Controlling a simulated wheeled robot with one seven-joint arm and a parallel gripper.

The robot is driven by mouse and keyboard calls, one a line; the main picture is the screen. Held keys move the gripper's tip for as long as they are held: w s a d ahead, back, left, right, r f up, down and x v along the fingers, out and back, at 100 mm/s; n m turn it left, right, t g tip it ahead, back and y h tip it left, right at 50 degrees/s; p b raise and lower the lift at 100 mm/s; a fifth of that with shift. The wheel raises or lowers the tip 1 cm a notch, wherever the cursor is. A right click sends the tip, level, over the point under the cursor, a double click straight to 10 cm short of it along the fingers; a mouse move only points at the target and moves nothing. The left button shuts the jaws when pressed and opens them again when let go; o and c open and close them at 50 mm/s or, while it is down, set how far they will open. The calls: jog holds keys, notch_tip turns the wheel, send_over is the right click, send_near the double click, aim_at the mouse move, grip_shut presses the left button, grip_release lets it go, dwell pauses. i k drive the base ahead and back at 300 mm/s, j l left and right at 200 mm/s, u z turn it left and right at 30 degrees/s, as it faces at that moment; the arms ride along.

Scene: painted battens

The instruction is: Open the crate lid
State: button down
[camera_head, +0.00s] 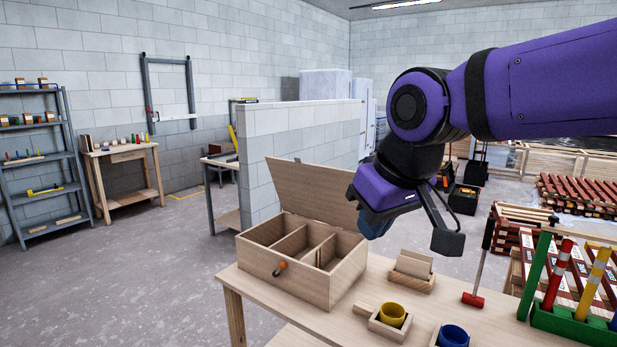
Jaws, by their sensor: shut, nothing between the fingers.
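The wooden crate (344,277) stands on the left part of the light wood table. Its lid (310,192) is raised and leans back at the rear edge, so the inside with its dividers shows. A small knob with an orange-red end (280,268) sits at the front left of the crate. My purple and black gripper (412,239) is above and to the right of the crate, in front of the lid's right end. It is shut with nothing in it and appears apart from the crate; it hides the lid's right edge.
On the table (262,307), right of the crate, are a small wooden holder (412,280), a yellow cup (391,314) and a blue cup (453,336). A red-footed mallet (473,299) and a green rack with painted battens (570,325) stand further right. A block wall (262,160) rises behind.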

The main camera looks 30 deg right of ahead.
aim_at(317, 192)
jog(key=i+j+u, duration=0.15)
jog(key=i+j, duration=0.15)
jog(key=i, duration=0.2)
jog(key=i+j+u, duration=0.1)
jog(key=i+j, duration=0.15)
jog(key=i, duration=0.3)
